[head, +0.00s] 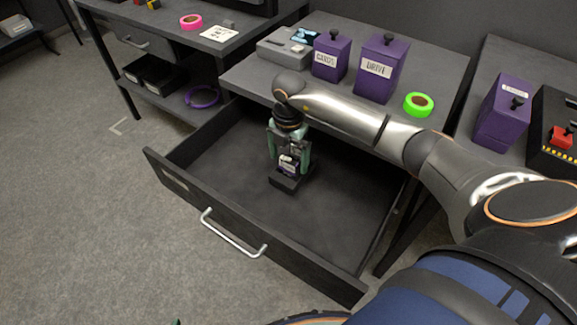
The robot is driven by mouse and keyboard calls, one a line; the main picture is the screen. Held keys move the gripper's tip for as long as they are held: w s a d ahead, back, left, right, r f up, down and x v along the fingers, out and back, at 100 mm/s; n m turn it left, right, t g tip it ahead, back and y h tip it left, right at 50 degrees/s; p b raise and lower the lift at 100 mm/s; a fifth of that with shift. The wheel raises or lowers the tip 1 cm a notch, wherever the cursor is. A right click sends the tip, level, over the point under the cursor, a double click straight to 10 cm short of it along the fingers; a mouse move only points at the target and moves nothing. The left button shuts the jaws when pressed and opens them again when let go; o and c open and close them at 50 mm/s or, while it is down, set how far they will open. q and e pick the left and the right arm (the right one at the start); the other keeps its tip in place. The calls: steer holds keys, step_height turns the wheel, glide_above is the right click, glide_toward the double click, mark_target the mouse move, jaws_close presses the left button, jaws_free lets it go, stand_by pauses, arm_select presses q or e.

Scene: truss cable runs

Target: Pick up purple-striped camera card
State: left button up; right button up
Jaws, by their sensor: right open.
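The open drawer (335,215) holds a small black holder (288,182) with a card (288,164) standing in it. The card looks dark with a pale label and a purplish tint; its stripe is too small to read clearly. My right gripper (289,160) points down into the drawer, its greenish fingers open on either side of the card. Whether they touch it I cannot tell. Only a tiny green tip at the bottom edge may be my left gripper (176,322).
The tabletop above bears purple boxes (381,68) labelled "DRIVE" and "CARDS" (331,57), a grey device (285,48) and green tape (418,104). The drawer front with its handle (233,235) stands out over the floor. The drawer's right side is empty.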

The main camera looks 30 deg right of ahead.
mark_target(288, 170)
step_height(288, 170, down, 3)
steer(key=shift+r, duration=0.1)
steer(key=shift+c, duration=0.2)
steer(key=c, duration=1.4)
